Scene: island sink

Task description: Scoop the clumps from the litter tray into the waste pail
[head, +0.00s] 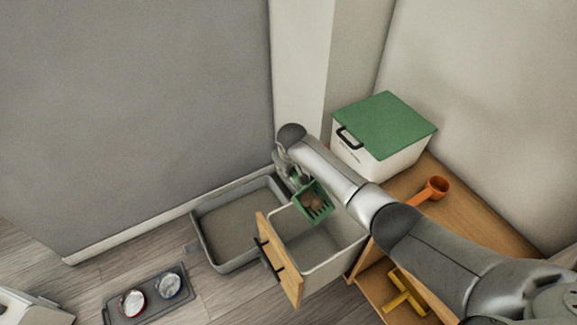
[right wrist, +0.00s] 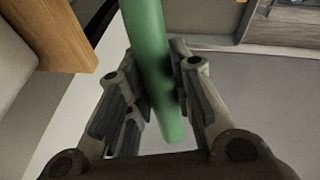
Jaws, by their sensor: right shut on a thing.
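The grey litter tray (head: 206,232) lies on the floor by the wall, with grey litter in it. The waste pail (head: 338,262) is an open pale bin in a pull-out drawer with a wooden front, right of the tray. My right gripper (head: 293,176) is shut on the handle of a green slotted scoop (head: 322,190). The scoop carries brown clumps (head: 312,201) and is over the pail's back left part. In the right wrist view the green handle (right wrist: 152,60) runs between the fingers of my right gripper (right wrist: 163,95). My left gripper is not in view.
A white box with a green lid (head: 385,122) and an orange scoop (head: 432,188) stand on the wooden cabinet top. A yellow tool (head: 404,292) lies on the shelf below. A grey mat (head: 148,300) with two bowls is on the floor at the lower left.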

